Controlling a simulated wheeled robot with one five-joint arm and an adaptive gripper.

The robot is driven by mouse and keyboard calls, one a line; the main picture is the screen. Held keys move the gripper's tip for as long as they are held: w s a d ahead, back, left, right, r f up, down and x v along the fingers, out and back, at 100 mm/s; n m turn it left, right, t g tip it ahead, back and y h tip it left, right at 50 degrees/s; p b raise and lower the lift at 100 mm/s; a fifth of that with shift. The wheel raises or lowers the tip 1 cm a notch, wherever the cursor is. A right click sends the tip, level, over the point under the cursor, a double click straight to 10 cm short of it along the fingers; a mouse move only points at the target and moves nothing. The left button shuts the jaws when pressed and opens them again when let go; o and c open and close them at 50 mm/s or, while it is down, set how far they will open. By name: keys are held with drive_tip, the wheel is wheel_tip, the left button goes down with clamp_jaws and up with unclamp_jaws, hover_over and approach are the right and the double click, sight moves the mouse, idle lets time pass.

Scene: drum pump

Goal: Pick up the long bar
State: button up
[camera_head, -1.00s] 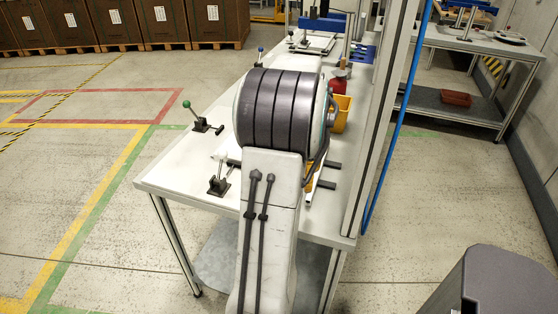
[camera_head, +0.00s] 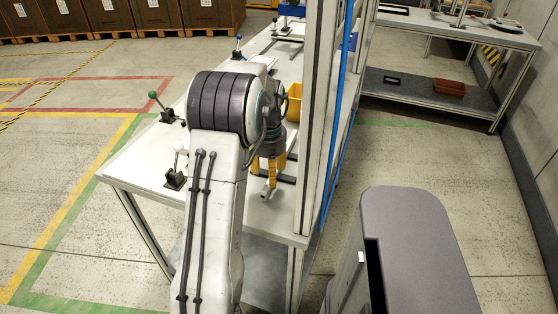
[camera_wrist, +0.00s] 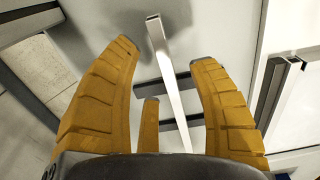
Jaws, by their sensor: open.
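The long bar is a pale silver, square-section bar (camera_wrist: 168,75) in the wrist view. It runs from an open hollow end at the top down between my fingers, crossing over dark bars beneath. The bar's lower part is hidden by my gripper. In the head view my yellow gripper (camera_head: 272,178) hangs over the workbench, partly hidden behind my arm. The bar's end (camera_head: 267,190) shows just below it.
The workbench (camera_head: 135,170) carries a green-knobbed clamp (camera_head: 166,112), a white-knobbed clamp (camera_head: 176,170) and a yellow bin (camera_head: 294,100). An upright metal post (camera_head: 313,110) stands close right of my gripper. A second bench (camera_head: 440,35) stands farther right.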

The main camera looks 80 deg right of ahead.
drive_tip(key=shift+d+f, duration=0.1)
drive_tip(key=shift+f, duration=2.35)
drive_tip(key=shift+c, duration=0.3)
clamp_jaws()
